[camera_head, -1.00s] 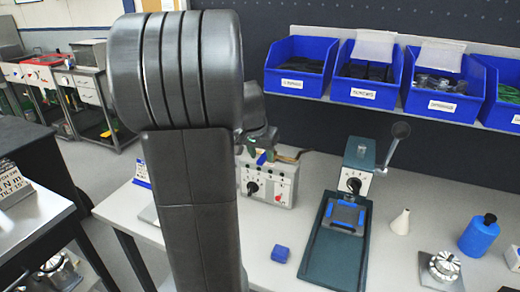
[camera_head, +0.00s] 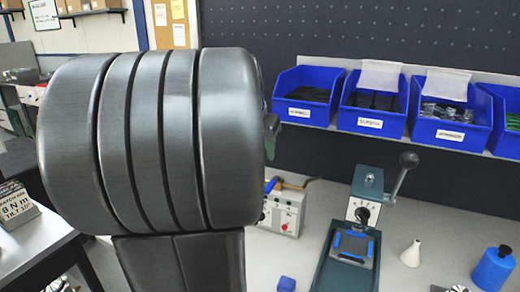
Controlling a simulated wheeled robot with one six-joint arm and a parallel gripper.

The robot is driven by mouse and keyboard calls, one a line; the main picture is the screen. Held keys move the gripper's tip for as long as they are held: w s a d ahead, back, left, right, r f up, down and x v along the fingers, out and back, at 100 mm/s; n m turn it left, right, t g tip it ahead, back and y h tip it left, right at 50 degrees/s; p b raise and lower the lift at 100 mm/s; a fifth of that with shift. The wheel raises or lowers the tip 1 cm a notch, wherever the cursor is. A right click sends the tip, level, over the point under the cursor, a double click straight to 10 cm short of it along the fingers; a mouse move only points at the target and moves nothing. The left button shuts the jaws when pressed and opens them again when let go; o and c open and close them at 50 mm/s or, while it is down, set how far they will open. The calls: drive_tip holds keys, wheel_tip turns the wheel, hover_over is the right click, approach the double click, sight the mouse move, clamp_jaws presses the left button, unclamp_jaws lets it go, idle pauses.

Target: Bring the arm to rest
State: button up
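My arm (camera_head: 150,140) fills the left middle of the head view, with its large ribbed dark grey joint close to the camera. A small dark piece of the arm pokes out past the joint's right side, but I cannot tell which part it is. My gripper's fingers are hidden behind the arm, so I cannot see whether they hold anything.
Blue bins (camera_head: 372,122) line the shelf behind.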

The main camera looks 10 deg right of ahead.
sight(269, 186)
drive_tip(key=shift+f, duration=0.1)
drive_tip(key=x, duration=1.3)
drive_tip(key=shift+w+d+f, duration=0.1)
drive_tip(key=shift+f, duration=0.25)
drive_tip(key=shift+r, duration=0.1)
